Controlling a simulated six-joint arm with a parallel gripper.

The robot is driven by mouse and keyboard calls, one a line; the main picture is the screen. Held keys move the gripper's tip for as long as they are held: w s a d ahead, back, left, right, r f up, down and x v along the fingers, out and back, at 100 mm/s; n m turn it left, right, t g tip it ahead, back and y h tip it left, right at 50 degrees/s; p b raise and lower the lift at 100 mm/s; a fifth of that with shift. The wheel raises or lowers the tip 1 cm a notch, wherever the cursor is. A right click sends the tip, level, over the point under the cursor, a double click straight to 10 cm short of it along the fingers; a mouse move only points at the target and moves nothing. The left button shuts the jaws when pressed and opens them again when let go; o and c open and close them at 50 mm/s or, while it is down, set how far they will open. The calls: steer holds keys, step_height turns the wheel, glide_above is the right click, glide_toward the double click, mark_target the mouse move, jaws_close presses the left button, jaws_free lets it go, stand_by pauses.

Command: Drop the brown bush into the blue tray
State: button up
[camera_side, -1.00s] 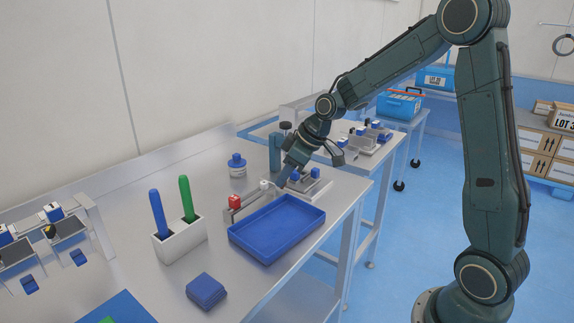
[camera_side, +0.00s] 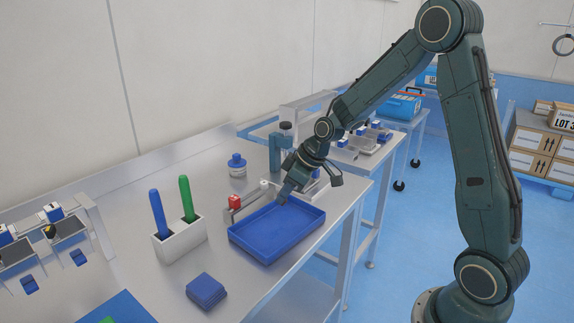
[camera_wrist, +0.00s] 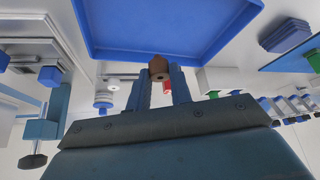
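The brown bush (camera_wrist: 158,68) shows between the fingertips of my gripper (camera_wrist: 160,74) in the wrist view. The gripper is shut on it. The blue tray (camera_side: 265,249) lies on the bench in the side view, a shallow open box with nothing seen in it. My gripper (camera_side: 283,197) is above the tray's far edge there, and the bush cannot be made out in that view. In the wrist view the tray (camera_wrist: 165,57) fills the top, with its rim close to the bush.
A grey rail with a red bush (camera_side: 234,201) and a white one (camera_side: 264,184) stands just behind the tray. A white holder (camera_side: 181,243) with blue and green sticks is left of the tray. Blue squares (camera_side: 206,290) lie in front. A blue bottle (camera_side: 237,165) stands farther back.

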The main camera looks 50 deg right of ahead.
steer(key=o, duration=0.5)
steer(key=shift+o, duration=0.2)
steer(key=v, duration=1.3)
steer(key=shift+r, duration=0.4)
steer(key=shift+s, duration=0.2)
steer(key=s+a+r+m+h, duration=0.1)
steer(key=s+a, duration=0.4)
steer(key=s, duration=0.5)
steer(key=s+a+r+m+h, duration=0.1)
steer(key=s+a+r+m, duration=0.1)
steer(key=s, duration=0.9)
steer(key=a+m, duration=0.1)
steer(key=a, duration=0.1)
steer(key=shift+a+m, duration=0.3)
steer(key=shift+a, duration=0.1)
